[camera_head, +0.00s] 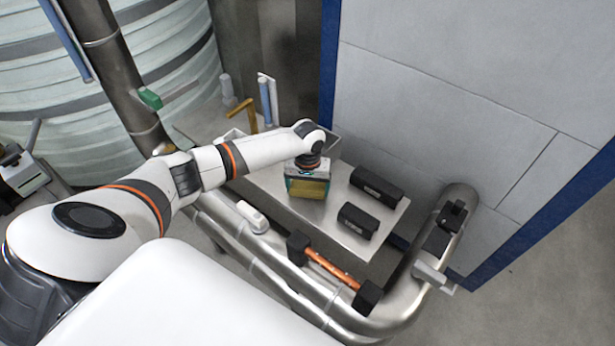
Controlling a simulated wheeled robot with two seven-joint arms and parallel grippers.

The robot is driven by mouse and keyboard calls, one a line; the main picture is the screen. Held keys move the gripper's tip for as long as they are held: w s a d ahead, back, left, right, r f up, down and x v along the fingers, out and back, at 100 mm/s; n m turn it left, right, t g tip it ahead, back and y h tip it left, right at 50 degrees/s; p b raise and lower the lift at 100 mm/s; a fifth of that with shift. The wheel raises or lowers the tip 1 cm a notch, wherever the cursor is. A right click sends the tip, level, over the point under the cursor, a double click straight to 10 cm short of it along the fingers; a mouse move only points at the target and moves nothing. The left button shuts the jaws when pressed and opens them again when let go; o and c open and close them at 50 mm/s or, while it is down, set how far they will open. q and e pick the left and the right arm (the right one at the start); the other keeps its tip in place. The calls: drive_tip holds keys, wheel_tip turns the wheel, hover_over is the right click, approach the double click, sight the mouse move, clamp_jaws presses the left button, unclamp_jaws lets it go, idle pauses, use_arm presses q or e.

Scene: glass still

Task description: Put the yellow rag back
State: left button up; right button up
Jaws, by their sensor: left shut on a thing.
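My left arm reaches in from the left, and my left gripper (307,178) points down over the metal tray table (285,207). It is shut on the yellow rag (305,190), of which a dull yellow patch shows under and between the jaws. The rag is at or just above the table top; I cannot tell whether it touches. Most of it is hidden by the gripper. My right gripper is not in view.
Two black boxes (376,186) (358,220) lie on the table, right of the gripper. Thick steel pipes (300,297) with an orange bar (333,269) run in front. A yellow bent bracket (240,112) stands behind. A panelled wall (430,100) closes the right side.

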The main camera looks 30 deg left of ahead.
sight(308, 186)
use_arm(q)
drive_tip(key=shift+f, duration=0.25)
drive_tip(key=o, duration=1.3)
wheel_tip(308, 186, up, 12)
